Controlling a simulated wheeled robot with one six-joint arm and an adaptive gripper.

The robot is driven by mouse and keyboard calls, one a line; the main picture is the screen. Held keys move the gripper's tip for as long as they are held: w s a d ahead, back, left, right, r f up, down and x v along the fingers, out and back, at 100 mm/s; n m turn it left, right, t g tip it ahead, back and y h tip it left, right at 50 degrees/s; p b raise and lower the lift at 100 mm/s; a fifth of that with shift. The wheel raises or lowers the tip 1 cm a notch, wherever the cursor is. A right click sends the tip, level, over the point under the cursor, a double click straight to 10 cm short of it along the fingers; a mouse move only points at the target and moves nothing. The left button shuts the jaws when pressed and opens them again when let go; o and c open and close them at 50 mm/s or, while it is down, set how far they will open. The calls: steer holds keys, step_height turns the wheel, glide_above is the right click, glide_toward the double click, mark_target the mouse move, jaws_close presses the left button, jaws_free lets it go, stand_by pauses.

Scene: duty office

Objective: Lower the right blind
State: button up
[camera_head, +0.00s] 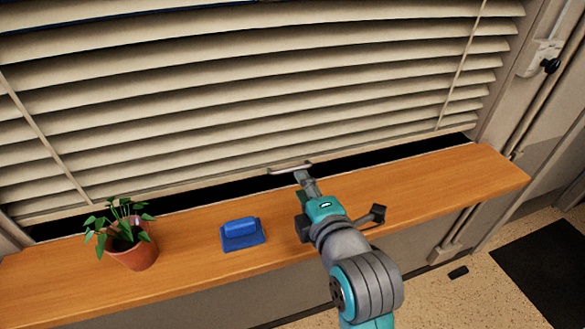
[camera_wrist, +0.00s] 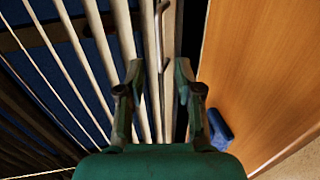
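The cream slatted blind (camera_head: 250,95) hangs almost to the sill, with a dark strip showing under its bottom rail. A thin metal handle (camera_head: 283,169) sits at the middle of the bottom rail. My gripper (camera_head: 300,178) is at the handle's right part in the head view and hides some of it. In the wrist view, my gripper (camera_wrist: 160,75) has its two green fingers apart. The handle (camera_wrist: 159,35) lies between and beyond the fingertips there, beside the slats (camera_wrist: 85,55). I cannot tell whether a finger touches it.
The wooden sill (camera_head: 400,190) runs below the blind. A potted plant (camera_head: 133,253) stands on its left and a blue object (camera_head: 242,234) lies near its middle, left of my arm. The sill's right part is clear. A dark mat (camera_head: 545,270) lies on the floor.

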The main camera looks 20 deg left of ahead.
mark_target(293, 170)
steer(key=x, duration=0.7)
steer(key=shift+w+a+f, duration=0.1)
steer(key=shift+w+a, duration=0.1)
steer(key=shift+w, duration=0.1)
jaws_close()
